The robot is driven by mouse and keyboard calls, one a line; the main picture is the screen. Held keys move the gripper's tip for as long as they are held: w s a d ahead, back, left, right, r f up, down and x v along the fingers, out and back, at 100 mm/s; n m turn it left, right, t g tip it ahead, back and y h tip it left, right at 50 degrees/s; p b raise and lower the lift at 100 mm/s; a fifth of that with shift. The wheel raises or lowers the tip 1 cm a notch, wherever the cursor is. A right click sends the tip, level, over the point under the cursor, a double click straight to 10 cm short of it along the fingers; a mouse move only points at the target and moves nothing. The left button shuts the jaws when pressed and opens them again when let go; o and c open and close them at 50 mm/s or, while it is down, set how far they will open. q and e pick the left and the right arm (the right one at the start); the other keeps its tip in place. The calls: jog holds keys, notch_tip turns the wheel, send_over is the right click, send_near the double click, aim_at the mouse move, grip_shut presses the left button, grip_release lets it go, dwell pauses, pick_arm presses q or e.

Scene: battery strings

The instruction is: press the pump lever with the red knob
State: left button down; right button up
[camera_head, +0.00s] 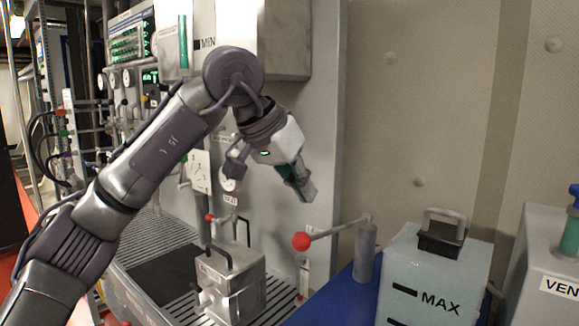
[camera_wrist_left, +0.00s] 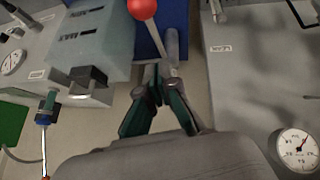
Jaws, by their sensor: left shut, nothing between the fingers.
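The pump lever (camera_head: 335,230) is a grey rod with a round red knob (camera_head: 301,241) on its left end, joined to a grey post (camera_head: 366,248) on a blue base (camera_head: 345,302). The knob also shows at the top of the left wrist view (camera_wrist_left: 142,8). My left gripper (camera_head: 308,196) is shut and empty, pointing down, and in the head view it shows above the knob with a gap. Its fingertips (camera_wrist_left: 158,72) show below the knob in the wrist view. My right gripper is not in view.
A pale tank marked MAX (camera_head: 430,275) with a dark-handled cap (camera_head: 441,236) stands right of the lever. A grey metal box (camera_head: 232,280) stands on a grating to the left. Another labelled tank (camera_head: 545,265) is at the far right. A wall (camera_head: 420,120) stands behind.

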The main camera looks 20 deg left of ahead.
aim_at(301, 241)
pick_arm(q)
jog(key=shift+s+d+f, duration=0.1)
jog(key=shift+d+f, duration=0.05)
jog(key=shift+f, duration=0.75)
jog(key=shift+d+f, duration=0.2)
jog(key=shift+f, duration=0.7)
jog(key=shift+s+d+f, duration=0.1)
jog(key=shift+d+f, duration=0.05)
jog(key=shift+f, duration=0.75)
jog(key=shift+f, duration=0.1)
